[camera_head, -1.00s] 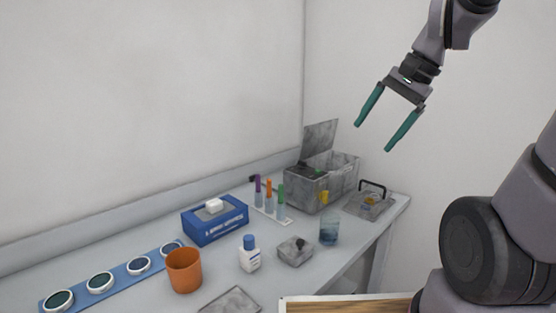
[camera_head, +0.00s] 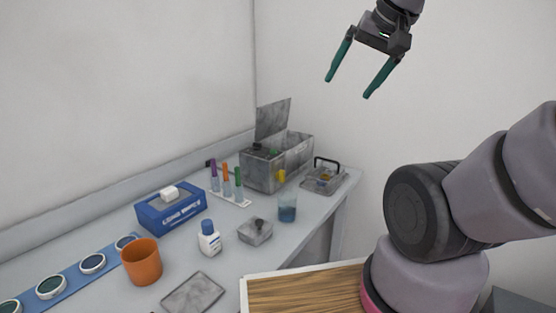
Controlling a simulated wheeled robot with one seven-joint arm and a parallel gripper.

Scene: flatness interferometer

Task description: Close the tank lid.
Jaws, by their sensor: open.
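The grey metal tank (camera_head: 296,158) stands at the far end of the bench against the wall. Its lid (camera_head: 272,119) is raised, standing up and tilted along the tank's back left side. Part of the tank's inside shows, with a dark item and a green item near its left end. My gripper (camera_head: 346,88) is open and empty, high in the air to the right of the lid and well above the tank. It touches nothing.
A tray with a black handle (camera_head: 325,177) sits right of the tank. A tube rack (camera_head: 232,198), a beaker (camera_head: 287,208), a small lidded box (camera_head: 255,231), a bottle (camera_head: 209,239), a blue tissue box (camera_head: 172,210) and an orange cup (camera_head: 142,262) stand nearer. Air above the bench is clear.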

